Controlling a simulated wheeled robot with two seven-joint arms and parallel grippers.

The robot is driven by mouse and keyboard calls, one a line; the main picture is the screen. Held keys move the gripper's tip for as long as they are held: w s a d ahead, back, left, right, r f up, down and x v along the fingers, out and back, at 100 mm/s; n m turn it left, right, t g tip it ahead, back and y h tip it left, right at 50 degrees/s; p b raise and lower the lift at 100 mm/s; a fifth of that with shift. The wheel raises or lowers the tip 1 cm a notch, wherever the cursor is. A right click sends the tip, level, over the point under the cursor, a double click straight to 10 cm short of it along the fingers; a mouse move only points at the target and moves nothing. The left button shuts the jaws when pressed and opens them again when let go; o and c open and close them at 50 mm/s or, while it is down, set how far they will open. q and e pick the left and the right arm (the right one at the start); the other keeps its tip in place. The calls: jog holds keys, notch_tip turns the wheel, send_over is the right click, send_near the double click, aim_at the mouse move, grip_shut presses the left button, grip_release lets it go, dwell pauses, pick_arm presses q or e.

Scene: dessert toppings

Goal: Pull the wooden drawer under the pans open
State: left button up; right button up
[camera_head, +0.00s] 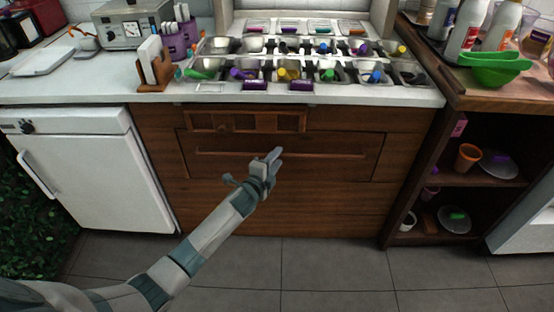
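The wooden drawer (350,170) is a wide brown front panel in the counter below the steel topping pans (345,75). It looks shut, its front in line with the cabinet. A long thin horizontal bar handle (325,155) runs across its upper part. My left gripper (273,156) is in front of the drawer, its fingertips over the middle of the handle in the picture. The fingers look close together, and I cannot tell whether the handle lies between them or whether they touch it. The gripper hides a short piece of the handle. My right gripper is out of view.
A slatted wooden panel (245,122) sits above the drawer. A white fridge (90,170) stands left of the cabinet. Open shelves (470,182) with cups and plates stand on the right. The tiled floor (320,262) in front is clear apart from my arm.

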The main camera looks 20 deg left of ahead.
pick_arm(q)
jog(key=shift+w, duration=0.35)
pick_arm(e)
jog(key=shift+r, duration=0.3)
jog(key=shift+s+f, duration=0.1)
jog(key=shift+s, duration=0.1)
pick_arm(q)
grip_shut()
jog(key=shift+s+d+f, duration=0.1)
jog(key=shift+f, duration=0.05)
